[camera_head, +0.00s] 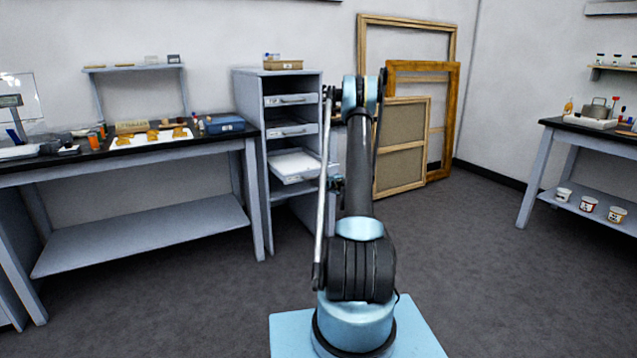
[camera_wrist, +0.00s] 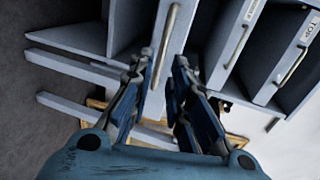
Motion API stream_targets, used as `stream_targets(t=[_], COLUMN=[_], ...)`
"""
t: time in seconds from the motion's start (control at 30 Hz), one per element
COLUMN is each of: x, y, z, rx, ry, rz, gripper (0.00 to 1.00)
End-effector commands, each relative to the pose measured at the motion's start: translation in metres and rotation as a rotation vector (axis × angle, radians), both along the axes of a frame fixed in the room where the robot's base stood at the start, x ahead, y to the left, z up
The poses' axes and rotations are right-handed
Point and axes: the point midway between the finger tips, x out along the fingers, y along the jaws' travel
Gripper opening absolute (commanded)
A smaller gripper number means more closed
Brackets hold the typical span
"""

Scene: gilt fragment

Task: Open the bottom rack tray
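The grey rack (camera_head: 244,100) stands left of my arm in the head view, with three labelled trays. The bottom rack tray (camera_head: 300,180) sticks out of its slot, and its pale inside shows from above. The trays above it sit in the rack. In the wrist view, which is turned sideways, the bottom tray's bar handle (camera_wrist: 167,40) lies between my fingertips. My gripper (camera_wrist: 163,60) is open, with a gap between the fingers and no clear contact with the handle. In the head view my arm hides part of the rack's right side and most of the gripper.
A small wooden box (camera_head: 283,65) sits on top of the rack. A workbench (camera_head: 150,148) with tools and a blue box (camera_head: 225,124) stands to the left. Wooden frames (camera_head: 440,130) lean on the wall behind my arm. Another bench (camera_head: 570,130) stands at right. Bare floor lies between.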

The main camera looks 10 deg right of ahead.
Motion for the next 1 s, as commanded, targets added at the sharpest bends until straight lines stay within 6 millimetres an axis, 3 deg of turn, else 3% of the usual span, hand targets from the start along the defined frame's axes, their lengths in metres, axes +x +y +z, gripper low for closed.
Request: stream_targets(t=[0.23, 0.73, 1.0], x=[-0.026, -0.031, -0.050], y=[-0.008, -0.007, 0.021], z=[0.005, 0.010, 0.051], rx=[0.001, -0.005, -0.101], ry=[0.000, 0.003, 0.039], rz=[0.001, 0.006, 0.079], gripper=[0.18, 0.18, 0.18])
